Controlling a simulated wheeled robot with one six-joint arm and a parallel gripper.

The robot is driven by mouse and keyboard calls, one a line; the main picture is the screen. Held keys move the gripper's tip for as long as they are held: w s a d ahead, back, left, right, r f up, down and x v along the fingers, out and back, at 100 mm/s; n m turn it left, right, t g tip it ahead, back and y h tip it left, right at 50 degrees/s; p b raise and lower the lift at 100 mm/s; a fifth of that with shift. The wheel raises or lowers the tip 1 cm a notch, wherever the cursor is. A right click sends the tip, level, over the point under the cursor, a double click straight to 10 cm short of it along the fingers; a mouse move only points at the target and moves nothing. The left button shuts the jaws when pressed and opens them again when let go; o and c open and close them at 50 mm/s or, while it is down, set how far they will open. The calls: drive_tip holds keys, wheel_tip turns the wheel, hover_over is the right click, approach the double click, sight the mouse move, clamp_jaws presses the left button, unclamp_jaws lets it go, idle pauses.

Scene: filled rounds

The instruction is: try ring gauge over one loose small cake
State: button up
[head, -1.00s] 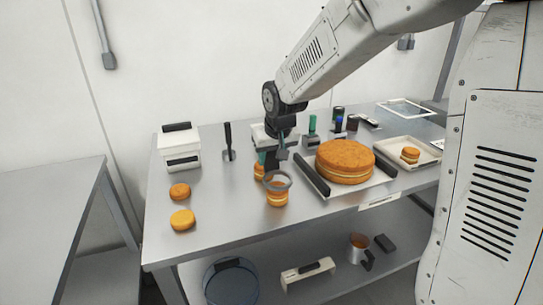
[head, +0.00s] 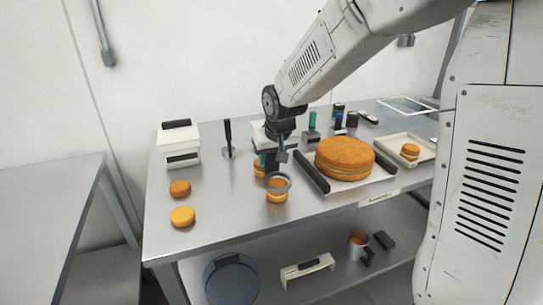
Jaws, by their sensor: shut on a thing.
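My gripper (head: 271,160) is shut on the grey ring gauge (head: 289,186) and holds it level over the front of the table. A small filled cake (head: 277,198) stands at the ring; its orange top shows through the opening and its side shows below. I cannot tell whether the ring is around its upper part or just above it. Another small cake (head: 259,169) is partly hidden behind my gripper. Two loose small orange cakes (head: 180,188) and (head: 182,216) lie apart at the left.
A large round cake (head: 345,157) sits on a board between dark bars. A tray (head: 425,158) at the right holds a small filled cake (head: 410,150). A white box (head: 180,146) and an upright dark-handled tool (head: 228,138) stand at the back left.

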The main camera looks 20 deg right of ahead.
sight(273, 167)
drive_tip(key=shift+f, duration=2.4)
drive_tip(key=shift+r, duration=0.1)
idle(1.1)
drive_tip(key=shift+r, duration=4.85)
